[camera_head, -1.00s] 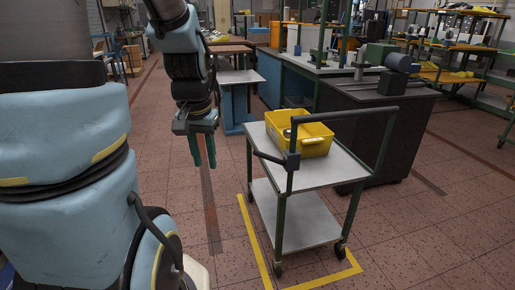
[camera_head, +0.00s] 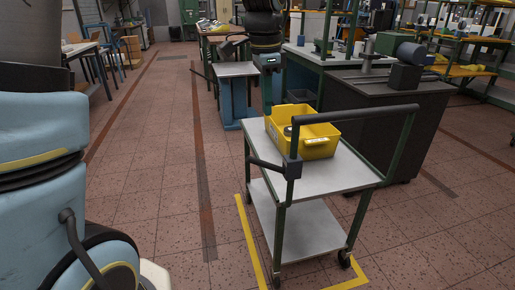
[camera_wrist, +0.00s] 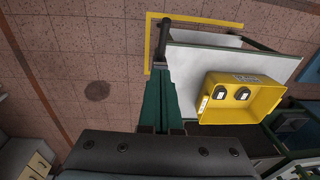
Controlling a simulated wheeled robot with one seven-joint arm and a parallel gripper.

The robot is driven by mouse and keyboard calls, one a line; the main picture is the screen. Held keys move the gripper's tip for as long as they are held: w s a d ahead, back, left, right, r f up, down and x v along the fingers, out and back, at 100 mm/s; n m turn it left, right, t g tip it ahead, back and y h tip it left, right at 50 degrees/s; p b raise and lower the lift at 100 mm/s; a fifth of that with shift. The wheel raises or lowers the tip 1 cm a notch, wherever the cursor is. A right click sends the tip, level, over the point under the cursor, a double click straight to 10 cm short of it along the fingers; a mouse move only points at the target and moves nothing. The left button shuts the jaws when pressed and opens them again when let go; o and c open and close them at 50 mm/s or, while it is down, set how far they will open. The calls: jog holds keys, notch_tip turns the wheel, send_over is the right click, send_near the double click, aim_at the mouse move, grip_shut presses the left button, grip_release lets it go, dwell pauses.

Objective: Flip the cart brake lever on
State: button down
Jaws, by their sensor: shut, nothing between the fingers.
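The cart (camera_head: 325,178) has grey shelves, green posts and a dark push handle, and stands on the tiled floor. Its brake lever (camera_head: 265,163) is a dark bar reaching left from a dark block (camera_head: 292,168) on the near post. In the wrist view the lever (camera_wrist: 162,40) appears beyond my fingertips, with the cart top to its right. My gripper (camera_wrist: 161,75) has green fingers closed together and empty, pointing towards the lever. A gap seems to remain, but its depth is hard to judge. In the head view I cannot clearly make out the fingers.
A yellow bin (camera_head: 322,146) with dark round items sits on the cart top. Yellow floor tape (camera_head: 252,240) borders the cart. A dark bench (camera_head: 385,120) stands behind it. The floor left of the cart is clear.

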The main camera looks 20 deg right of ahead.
send_over(260, 160)
jog(key=s+d, duration=0.1)
jog(key=d, duration=0.1)
notch_tip(260, 160, down, 10)
jog(key=shift+w+a+f+p, duration=0.15)
jog(key=shift+a+f+p, duration=0.25)
jog(key=shift+f, duration=0.25)
jog(key=shift+w+a+f+p, duration=0.15)
jog(key=shift+a+f+p, duration=0.15)
jog(key=shift+a+f, duration=0.25)
jog(key=shift+w+a+f, duration=0.15)
jog(key=shift+f, duration=0.3)
jog(key=shift+f, duration=0.15)
